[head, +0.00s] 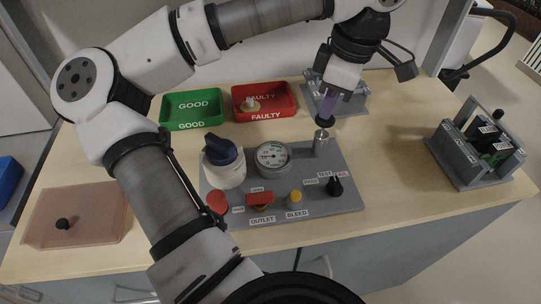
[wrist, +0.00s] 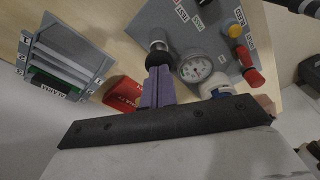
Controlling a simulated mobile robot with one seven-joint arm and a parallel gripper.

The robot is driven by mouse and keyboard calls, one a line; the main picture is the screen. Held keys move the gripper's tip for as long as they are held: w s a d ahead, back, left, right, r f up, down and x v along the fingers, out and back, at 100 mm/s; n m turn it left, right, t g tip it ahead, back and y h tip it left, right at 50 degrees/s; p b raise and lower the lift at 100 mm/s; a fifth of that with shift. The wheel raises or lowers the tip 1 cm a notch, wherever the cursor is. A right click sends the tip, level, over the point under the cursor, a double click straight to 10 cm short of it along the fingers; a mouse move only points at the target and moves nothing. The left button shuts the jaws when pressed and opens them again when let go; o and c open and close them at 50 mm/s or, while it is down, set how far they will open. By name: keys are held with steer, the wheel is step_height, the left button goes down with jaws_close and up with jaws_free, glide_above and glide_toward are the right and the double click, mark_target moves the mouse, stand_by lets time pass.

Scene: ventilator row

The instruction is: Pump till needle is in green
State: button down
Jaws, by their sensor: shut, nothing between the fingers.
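The pressure gauge (head: 272,156) stands on a grey panel (head: 230,209), with a white dial bearing coloured marks; it also shows in the wrist view (wrist: 195,69). The needle is too small to read surely. Right of the gauge is the pump, a silver cylinder (head: 320,146) with a black knob (head: 325,121) on top. The knob also shows in the wrist view (wrist: 158,57). My gripper (head: 327,114) points down over the knob, its purple fingers (wrist: 159,70) shut and empty. The tips are at the knob's top; I cannot tell whether they touch.
The panel carries a blue-capped white part (head: 222,160), a red knob (head: 217,201), a red outlet handle (head: 259,198), a yellow bleed knob (head: 295,196) and a black selector (head: 335,186). Green (head: 193,123) and red (head: 264,115) bins stand behind. A rack (head: 477,150) is at right.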

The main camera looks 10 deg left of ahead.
steer(key=shift+f, duration=0.1)
stand_by(1.2)
steer(key=shift+f+b, duration=0.1)
steer(key=shift+b, duration=0.25)
steer(key=shift+f+b, duration=1.05)
steer(key=shift+f, duration=0.2)
steer(key=shift+r+p, duration=1)
steer(key=shift+r, duration=0.45)
steer(key=shift+f, duration=0.1)
